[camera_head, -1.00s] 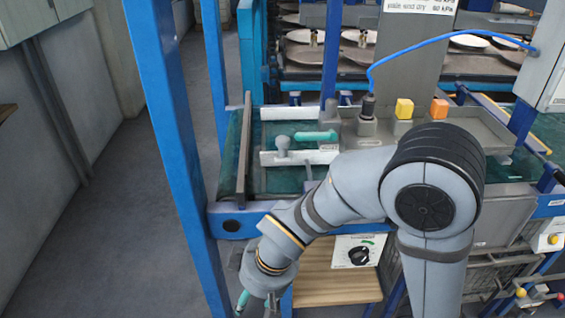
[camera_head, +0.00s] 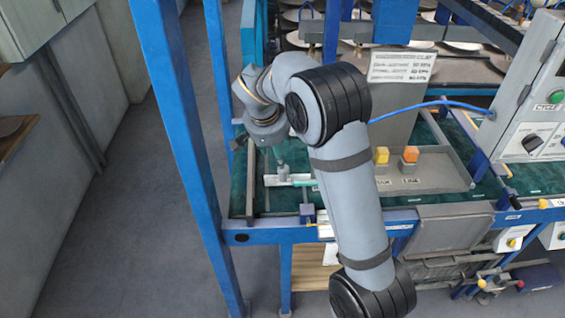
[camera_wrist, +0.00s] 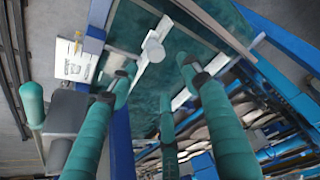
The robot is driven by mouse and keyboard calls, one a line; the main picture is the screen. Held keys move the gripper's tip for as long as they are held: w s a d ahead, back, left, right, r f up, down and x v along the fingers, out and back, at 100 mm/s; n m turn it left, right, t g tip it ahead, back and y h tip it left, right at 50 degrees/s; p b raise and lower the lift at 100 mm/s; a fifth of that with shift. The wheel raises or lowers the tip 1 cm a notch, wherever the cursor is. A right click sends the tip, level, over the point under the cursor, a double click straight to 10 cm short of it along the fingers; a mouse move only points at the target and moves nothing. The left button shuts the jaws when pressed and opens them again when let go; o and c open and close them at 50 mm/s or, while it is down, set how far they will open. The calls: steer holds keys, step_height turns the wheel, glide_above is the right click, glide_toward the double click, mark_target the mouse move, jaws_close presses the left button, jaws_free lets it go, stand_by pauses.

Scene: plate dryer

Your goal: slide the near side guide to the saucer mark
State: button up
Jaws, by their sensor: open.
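The near side guide (camera_head: 290,180) is a white rail on the green belt, with a grey upright knob (camera_head: 283,171) and a teal lever (camera_head: 304,183) beside it. In the wrist view the guide (camera_wrist: 143,72) runs diagonally, and its pale round knob (camera_wrist: 153,48) lies just beyond and between the fingertips. My gripper (camera_wrist: 157,64) is open, its teal fingers spread and nothing between them. I see no contact with the knob. I cannot make out the saucer mark.
A blue post (camera_head: 178,130) stands left of the belt (camera_head: 350,200). A dark side rail (camera_head: 250,180) edges the belt. A grey tray with a yellow block (camera_head: 381,155) and an orange block (camera_head: 410,154) lies to the right. A blue cable (camera_head: 440,104) arches behind.

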steer(key=shift+m, duration=0.5)
steer(key=p+x, duration=0.1)
steer(key=x, duration=0.9)
steer(key=shift+s+d+f+p, duration=0.1)
steer(key=shift+d+f+p, duration=0.2)
steer(key=shift+p, duration=0.1)
steer(key=shift+c, duration=0.3)
steer(key=shift+r, duration=0.1)
steer(key=c, duration=1.1)
steer(key=shift+a, duration=0.1)
jaws_close()
